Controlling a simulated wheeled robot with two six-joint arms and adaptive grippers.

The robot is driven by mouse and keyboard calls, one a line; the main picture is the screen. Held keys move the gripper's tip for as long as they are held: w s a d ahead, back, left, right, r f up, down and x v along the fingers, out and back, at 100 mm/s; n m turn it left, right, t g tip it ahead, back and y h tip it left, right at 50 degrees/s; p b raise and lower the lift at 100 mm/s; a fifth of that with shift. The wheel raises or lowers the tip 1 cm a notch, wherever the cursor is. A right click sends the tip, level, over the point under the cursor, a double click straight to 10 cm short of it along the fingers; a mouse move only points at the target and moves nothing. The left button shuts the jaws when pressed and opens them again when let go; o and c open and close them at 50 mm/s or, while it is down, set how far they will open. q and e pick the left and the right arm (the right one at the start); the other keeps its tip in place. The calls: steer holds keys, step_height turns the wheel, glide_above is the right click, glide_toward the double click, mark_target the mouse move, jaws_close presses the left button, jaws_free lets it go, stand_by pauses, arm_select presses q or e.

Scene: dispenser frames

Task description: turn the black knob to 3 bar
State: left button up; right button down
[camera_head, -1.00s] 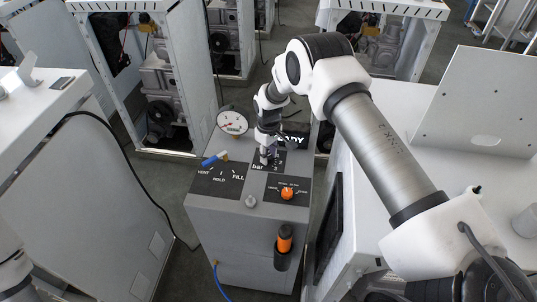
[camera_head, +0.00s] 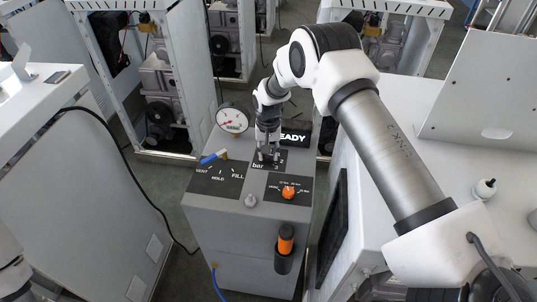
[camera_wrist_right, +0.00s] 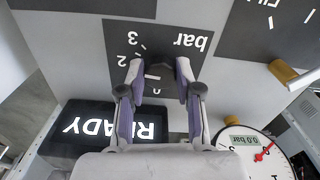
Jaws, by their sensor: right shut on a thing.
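The black knob (camera_wrist_right: 160,70) sits on the dark "bar" scale panel (camera_wrist_right: 196,62) and is partly hidden between my right fingers. Numbers 2, 3 and 0 show around it, upside down. My right gripper (camera_wrist_right: 160,76) is shut on the knob, a finger on each side; which number the knob points to is hard to tell. In the head view my right gripper (camera_head: 267,156) points down onto this panel on top of the grey cabinet (camera_head: 240,235). The round gauge (camera_wrist_right: 250,158) reads 0.0 bar. My left gripper is out of view.
A READY display (camera_head: 294,138) stands behind the panel. A blue lever (camera_head: 213,157) is on the VENT/HOLD/FILL panel to the left, and an orange knob (camera_head: 288,192) is in front. White machine housings flank the cabinet closely.

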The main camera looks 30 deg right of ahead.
steer(key=m, duration=0.3)
steer(key=shift+m, duration=0.4)
steer(key=shift+w+m+b, duration=0.15)
steer(key=shift+m+b, duration=0.25)
steer(key=shift+m, duration=1.5)
steer(key=c, duration=0.8)
jaws_free()
steer(key=shift+a, duration=0.1)
step_height(320, 180, up, 12)
